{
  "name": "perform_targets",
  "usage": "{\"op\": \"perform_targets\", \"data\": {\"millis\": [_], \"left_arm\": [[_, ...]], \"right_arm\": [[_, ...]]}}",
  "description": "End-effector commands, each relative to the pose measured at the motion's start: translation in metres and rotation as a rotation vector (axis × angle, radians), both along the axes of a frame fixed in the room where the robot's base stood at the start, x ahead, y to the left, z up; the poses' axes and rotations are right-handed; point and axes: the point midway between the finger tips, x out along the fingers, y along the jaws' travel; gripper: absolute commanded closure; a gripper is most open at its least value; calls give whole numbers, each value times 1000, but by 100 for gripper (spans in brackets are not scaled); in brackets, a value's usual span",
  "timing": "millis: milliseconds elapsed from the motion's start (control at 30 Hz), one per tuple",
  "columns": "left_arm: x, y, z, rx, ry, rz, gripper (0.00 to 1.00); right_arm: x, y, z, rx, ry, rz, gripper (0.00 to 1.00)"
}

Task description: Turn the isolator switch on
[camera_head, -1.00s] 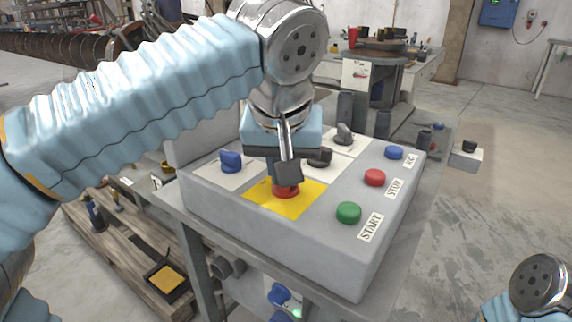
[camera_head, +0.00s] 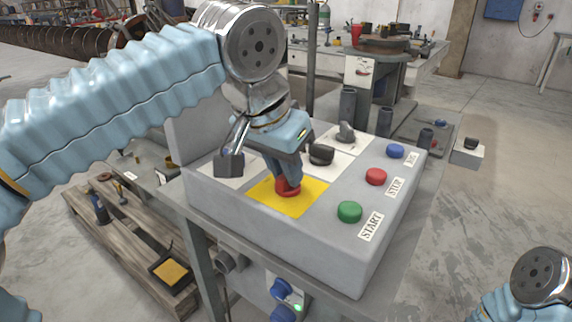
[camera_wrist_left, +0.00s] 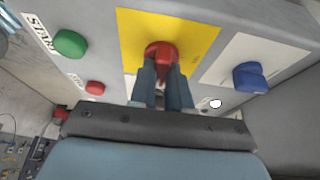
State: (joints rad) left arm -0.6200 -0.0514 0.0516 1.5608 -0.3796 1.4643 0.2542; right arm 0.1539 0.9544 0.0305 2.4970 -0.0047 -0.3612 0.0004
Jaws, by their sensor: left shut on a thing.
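The red isolator switch (camera_head: 289,194) sits on a yellow plate (camera_head: 270,204) on top of the grey control box. My left gripper (camera_head: 287,183) points down at it from above, with its fingers closed around its handle. In the left wrist view, the red switch (camera_wrist_left: 160,50) shows at the ends of the two blue fingers (camera_wrist_left: 162,70). The fingers hide part of its handle, so its exact angle is hard to tell. My right gripper is out of view; only part of my right arm shows at the lower right.
A black knob (camera_head: 321,154) and a grey knob (camera_head: 346,132) stand behind the gripper. Green (camera_head: 350,211), red (camera_head: 376,176) and blue (camera_head: 396,151) buttons line the right side. A blue knob (camera_wrist_left: 251,77) shows in the wrist view.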

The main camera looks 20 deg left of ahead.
Motion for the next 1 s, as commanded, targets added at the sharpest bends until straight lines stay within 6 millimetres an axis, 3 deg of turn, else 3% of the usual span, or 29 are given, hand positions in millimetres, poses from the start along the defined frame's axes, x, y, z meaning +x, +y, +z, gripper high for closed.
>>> {"op": "perform_targets", "data": {"millis": [333,367,500,833,1000], "left_arm": [[0,0,-1,2,2,-4,100],[0,0,-1,3,2,-5,78],[0,0,0,2,1,-4,57],[-1,0,4,-1,-1,-2,57],[-10,4,28,-1,-2,-2,57]], "right_arm": [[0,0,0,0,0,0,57],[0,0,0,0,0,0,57],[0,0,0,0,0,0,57],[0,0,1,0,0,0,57],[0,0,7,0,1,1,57]]}}
